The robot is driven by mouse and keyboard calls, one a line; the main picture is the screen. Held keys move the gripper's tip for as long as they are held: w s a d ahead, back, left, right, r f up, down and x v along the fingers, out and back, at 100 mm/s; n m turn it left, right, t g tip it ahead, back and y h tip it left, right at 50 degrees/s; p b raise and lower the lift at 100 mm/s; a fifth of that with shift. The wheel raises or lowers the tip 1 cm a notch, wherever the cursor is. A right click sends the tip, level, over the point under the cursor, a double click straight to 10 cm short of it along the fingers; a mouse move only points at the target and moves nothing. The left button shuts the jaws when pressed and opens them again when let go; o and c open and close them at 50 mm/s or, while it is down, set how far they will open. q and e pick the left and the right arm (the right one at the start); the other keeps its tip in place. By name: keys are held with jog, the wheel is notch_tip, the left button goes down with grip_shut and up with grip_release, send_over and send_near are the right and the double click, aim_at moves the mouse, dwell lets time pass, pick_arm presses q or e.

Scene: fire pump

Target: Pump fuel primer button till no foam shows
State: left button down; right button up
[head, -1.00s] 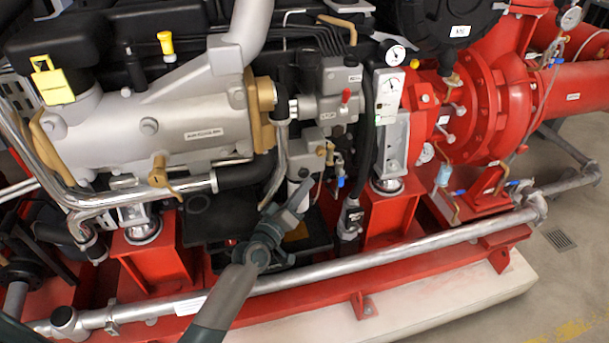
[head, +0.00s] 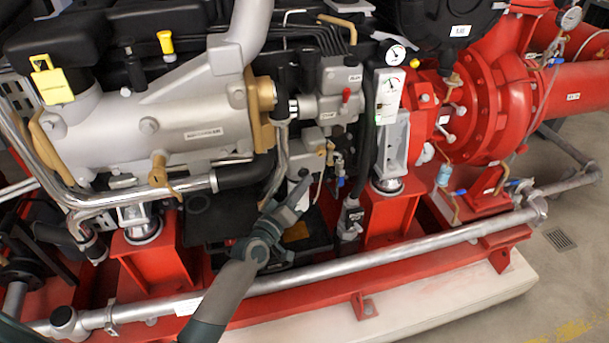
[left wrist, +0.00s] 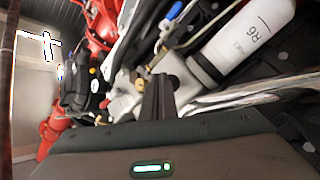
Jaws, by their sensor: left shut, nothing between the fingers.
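The grey fuel housing (head: 307,145) is on the engine's near side, below a block with a red-tipped part. A small dark round part (head: 304,172) shows on its lower front; I cannot tell for sure whether it is the primer button. My left gripper (head: 303,190) is shut and empty, pointing up at this spot from below. Whether it touches is unclear. In the left wrist view the dark fingers (left wrist: 158,98) are together in front of the grey housing (left wrist: 165,66), near a brass fitting. No foam is discernible. My right gripper is out of view.
A white canister (left wrist: 245,42) is right of the fingers in the wrist view. A blue-handled valve (head: 340,181) and hoses are close right of the gripper. A silver pipe (head: 400,250) runs along the red base frame in front.

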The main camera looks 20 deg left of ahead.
pick_arm(q)
jog(key=shift+w+a+r, duration=0.1)
jog(key=shift+w+a, duration=0.35)
jog(key=shift+w, duration=0.2)
dwell(1.1)
jog(key=shift+s+d, duration=0.1)
jog(key=shift+s+d+p, duration=0.35)
jog(key=shift+s+d, duration=0.25)
jog(key=shift+s, duration=0.35)
jog(key=shift+s+d+p, duration=0.55)
jog(key=shift+s+d, duration=0.2)
jog(key=shift+s, duration=0.3)
jog(key=shift+s+d+p, duration=0.5)
jog(key=shift+s+d, duration=0.2)
jog(key=shift+s, duration=0.35)
dwell(1.6)
